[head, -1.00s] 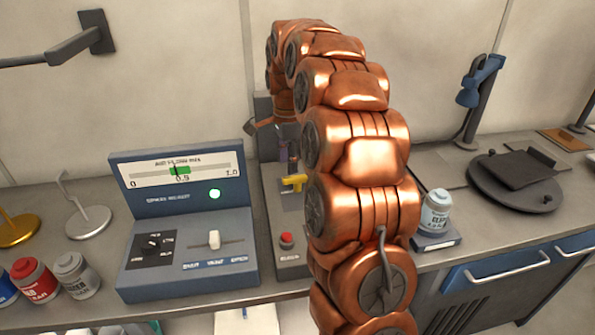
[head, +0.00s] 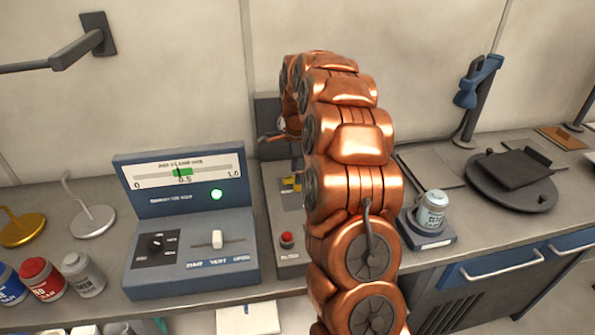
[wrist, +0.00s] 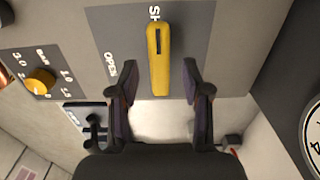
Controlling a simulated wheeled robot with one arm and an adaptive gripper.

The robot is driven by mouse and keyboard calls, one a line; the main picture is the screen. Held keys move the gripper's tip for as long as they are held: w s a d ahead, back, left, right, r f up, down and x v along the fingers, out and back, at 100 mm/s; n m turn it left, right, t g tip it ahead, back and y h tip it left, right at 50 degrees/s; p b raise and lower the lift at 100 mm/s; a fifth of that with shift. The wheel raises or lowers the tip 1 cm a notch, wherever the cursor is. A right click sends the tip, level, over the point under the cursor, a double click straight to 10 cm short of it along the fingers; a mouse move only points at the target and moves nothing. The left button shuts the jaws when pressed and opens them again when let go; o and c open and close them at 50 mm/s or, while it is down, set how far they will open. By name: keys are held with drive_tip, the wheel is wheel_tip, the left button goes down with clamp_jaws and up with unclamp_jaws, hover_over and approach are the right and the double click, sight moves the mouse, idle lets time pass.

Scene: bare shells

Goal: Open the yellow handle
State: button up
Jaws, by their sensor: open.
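The yellow handle (wrist: 158,55) is a long lever on a grey panel in the wrist view, at the top centre. Printed letters beside it read "OPEN" and, partly cut off, "SH". My gripper (wrist: 158,80) is open, with one dark finger on each side of the handle's lower end; I cannot tell whether either finger touches it. In the head view a small part of the yellow handle (head: 291,184) shows left of my copper arm, which hides most of that unit and the gripper.
A yellow knob (wrist: 40,80) with a dial scale sits left of the handle. A blue console (head: 190,225) with a green light stands left of my arm. A red button (head: 287,239) is in front of the handle. A jar (head: 432,212) stands on a small base at the right.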

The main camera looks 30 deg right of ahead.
drive_tip(key=shift+f, duration=0.65)
drive_tip(key=shift+c, duration=0.3)
clamp_jaws()
